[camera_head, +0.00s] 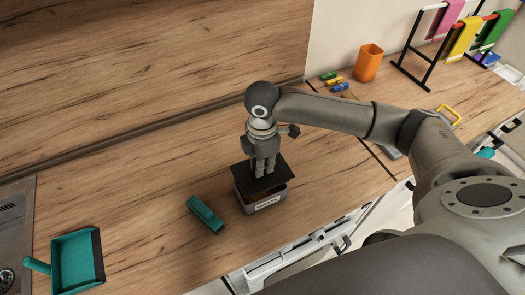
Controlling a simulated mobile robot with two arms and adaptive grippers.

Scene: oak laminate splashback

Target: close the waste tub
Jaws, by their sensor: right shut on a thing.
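The waste tub (265,203) is a small grey box with a "WASTE" label on its front, standing on the wooden worktop. A flat dark square lid (244,180) is over the tub, shifted a little to the back left of it. Part of the tub's opening shows at the front right below the lid's edge. Whether the lid touches the rim I cannot tell. My right gripper (262,172) points down and is shut on the lid from above; its fingertips hide the grip point. My left gripper is not in view.
A green brush-like block (206,214) lies left of the tub, and a teal dustpan (76,261) lies at the lower left. An orange cup (368,63), several small coloured items and a black rack (425,62) with cloths stand at the back right. The worktop behind the tub is clear.

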